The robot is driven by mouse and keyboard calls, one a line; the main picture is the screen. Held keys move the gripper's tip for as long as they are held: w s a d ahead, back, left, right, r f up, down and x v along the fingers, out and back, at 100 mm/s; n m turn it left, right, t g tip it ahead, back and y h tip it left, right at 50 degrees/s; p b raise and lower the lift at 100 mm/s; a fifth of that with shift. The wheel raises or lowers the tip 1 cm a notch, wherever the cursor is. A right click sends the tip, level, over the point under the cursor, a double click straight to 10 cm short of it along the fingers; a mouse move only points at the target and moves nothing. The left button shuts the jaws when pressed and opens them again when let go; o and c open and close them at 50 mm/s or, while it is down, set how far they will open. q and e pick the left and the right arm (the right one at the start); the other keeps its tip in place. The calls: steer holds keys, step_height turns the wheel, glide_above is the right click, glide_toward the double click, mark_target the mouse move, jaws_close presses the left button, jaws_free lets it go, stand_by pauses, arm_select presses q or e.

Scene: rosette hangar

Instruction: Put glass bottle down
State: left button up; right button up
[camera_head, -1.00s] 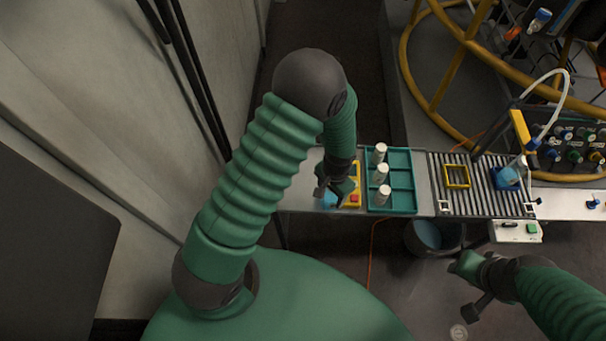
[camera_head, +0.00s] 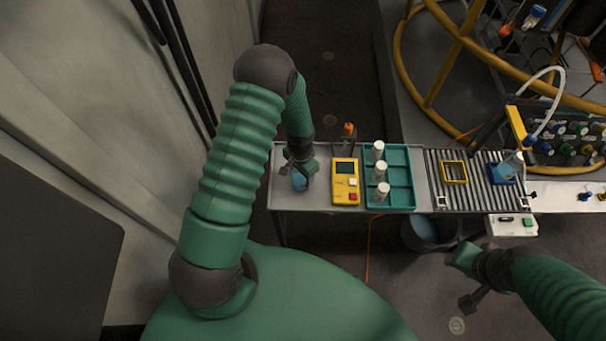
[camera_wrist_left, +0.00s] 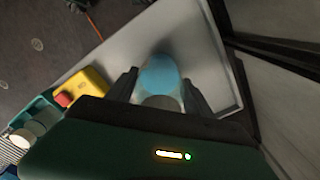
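The glass bottle (camera_head: 299,183) holds blue liquid and is over the left end of the grey bench (camera_head: 320,202). My left gripper (camera_head: 300,174) is around it from above. In the left wrist view the bottle (camera_wrist_left: 159,74) sits between the two dark fingers (camera_wrist_left: 160,90), which look shut on its sides. Whether its base touches the bench cannot be told. My right gripper (camera_head: 466,279) is open and empty, low at the right, in front of the bench.
Right of the bottle are a yellow meter (camera_head: 345,190) and a teal tray (camera_head: 403,173) with white-capped vials (camera_head: 381,191). Further right are a yellow frame (camera_head: 454,173) and a blue holder (camera_head: 499,174) on a ribbed surface. A bucket (camera_head: 418,235) stands below. Bare bench surrounds the bottle.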

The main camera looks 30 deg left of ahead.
arm_select(q)
steer(key=o, duration=0.4)
steer(key=shift+a+f, duration=0.2)
steer(key=shift+a, duration=0.35)
steer(key=shift+d+r, duration=0.25)
steer(key=shift+d, duration=0.2)
steer(key=r, duration=0.4)
steer(key=shift+w+d+r, duration=0.15)
steer(key=shift+d+r, duration=0.15)
steer(key=r, duration=0.8)
steer(key=shift+a+p, duration=0.4)
steer(key=shift+s+d+r+n+t, duration=0.45)
steer(key=shift+s+d+r, duration=0.8)
steer(key=shift+s+r, duration=0.45)
steer(key=shift+s+d+r+n+t, duration=0.4)
steer(key=shift+s+d+r, duration=0.95)
steer(key=shift+r, duration=0.65)
steer(key=shift+s+d+r+n+t, duration=0.45)
steer(key=shift+s+d+r, duration=0.65)
steer(key=shift+s+r, duration=0.65)
arm_select(e)
steer(key=shift+w+a+r, duration=0.1)
steer(key=shift+a+r, duration=0.3)
steer(key=shift+a, duration=0.1)
